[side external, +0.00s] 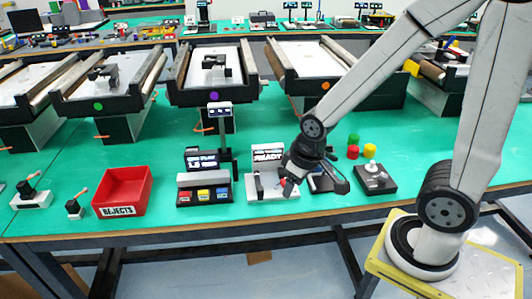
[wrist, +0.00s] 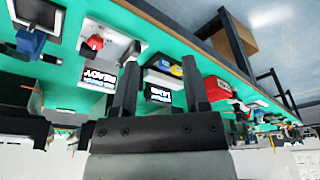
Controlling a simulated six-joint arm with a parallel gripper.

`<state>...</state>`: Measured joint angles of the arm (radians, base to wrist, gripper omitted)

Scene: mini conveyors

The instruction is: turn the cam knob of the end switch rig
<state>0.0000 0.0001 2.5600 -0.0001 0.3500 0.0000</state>
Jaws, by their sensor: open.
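A white-based rig (side external: 262,190) with a dark READY display (side external: 268,154) stands near the front edge of the green table; I take it for the end switch rig. In the wrist view its white plate (wrist: 118,48) carries a small red knob (wrist: 95,42), which looks like the cam knob. My gripper (side external: 289,187) hangs over the rig's right part in the side view and hides some of it. In the wrist view my gripper (wrist: 161,52) is open, with nothing between its fingers. The knob lies left of both fingers there, apart from them.
A button box (side external: 203,195) with a display stands left of the rig, beyond it a red REJECTS bin (side external: 122,192). A dark device is partly hidden behind my gripper. A joystick box (side external: 375,180) and coloured cylinders (side external: 353,152) stand to the right. Mini conveyors (side external: 213,75) line the back.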

